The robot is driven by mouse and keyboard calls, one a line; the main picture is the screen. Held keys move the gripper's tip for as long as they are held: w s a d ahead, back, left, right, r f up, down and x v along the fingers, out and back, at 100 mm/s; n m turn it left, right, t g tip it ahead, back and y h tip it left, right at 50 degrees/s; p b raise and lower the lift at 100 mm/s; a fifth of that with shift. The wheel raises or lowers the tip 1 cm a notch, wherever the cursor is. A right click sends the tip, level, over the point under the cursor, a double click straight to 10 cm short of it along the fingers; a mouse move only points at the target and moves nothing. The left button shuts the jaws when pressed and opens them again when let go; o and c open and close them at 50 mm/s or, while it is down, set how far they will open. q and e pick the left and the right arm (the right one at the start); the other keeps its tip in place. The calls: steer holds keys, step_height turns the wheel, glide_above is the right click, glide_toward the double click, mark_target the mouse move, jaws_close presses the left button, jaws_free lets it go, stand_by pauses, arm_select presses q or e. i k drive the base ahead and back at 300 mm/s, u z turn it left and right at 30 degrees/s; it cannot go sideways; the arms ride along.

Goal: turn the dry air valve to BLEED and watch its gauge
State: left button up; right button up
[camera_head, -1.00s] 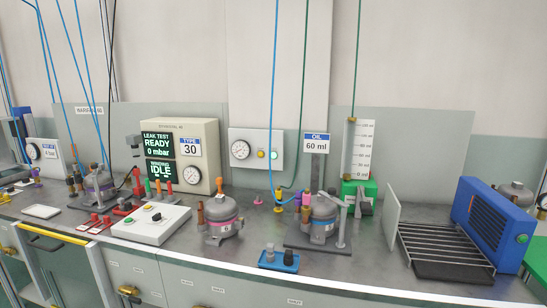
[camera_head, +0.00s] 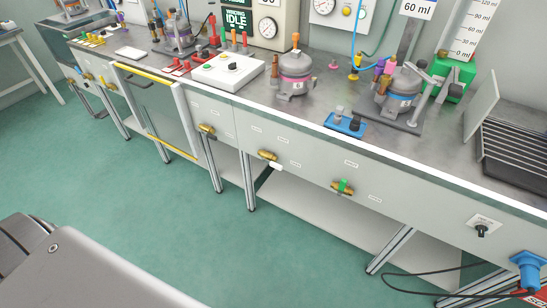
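Several brass valves sit along the bench's front panel. One has a green handle (camera_head: 344,186), one has a white handle (camera_head: 276,166), and another is an all-brass-looking valve (camera_head: 207,129). Small labels are beside them, too small to read, so I cannot tell which is the dry air valve or how it is set. A round gauge (camera_head: 267,27) shows on the cream tester, and another gauge (camera_head: 324,6) is cut by the top edge. I cannot tell which gauge belongs to dry air. Neither gripper is in view.
The long bench (camera_head: 320,115) carries compressors (camera_head: 293,75) (camera_head: 403,88), a blue tray (camera_head: 345,124) and a white control box (camera_head: 229,72). A blue plug with a cable (camera_head: 528,268) hangs at the lower right. The green floor (camera_head: 130,180) before the bench is clear.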

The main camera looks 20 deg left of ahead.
mark_target(275, 165)
steer(key=k, duration=0.5)
steer(key=z, duration=0.9)
steer(key=i, duration=0.7)
steer(key=u, duration=0.6)
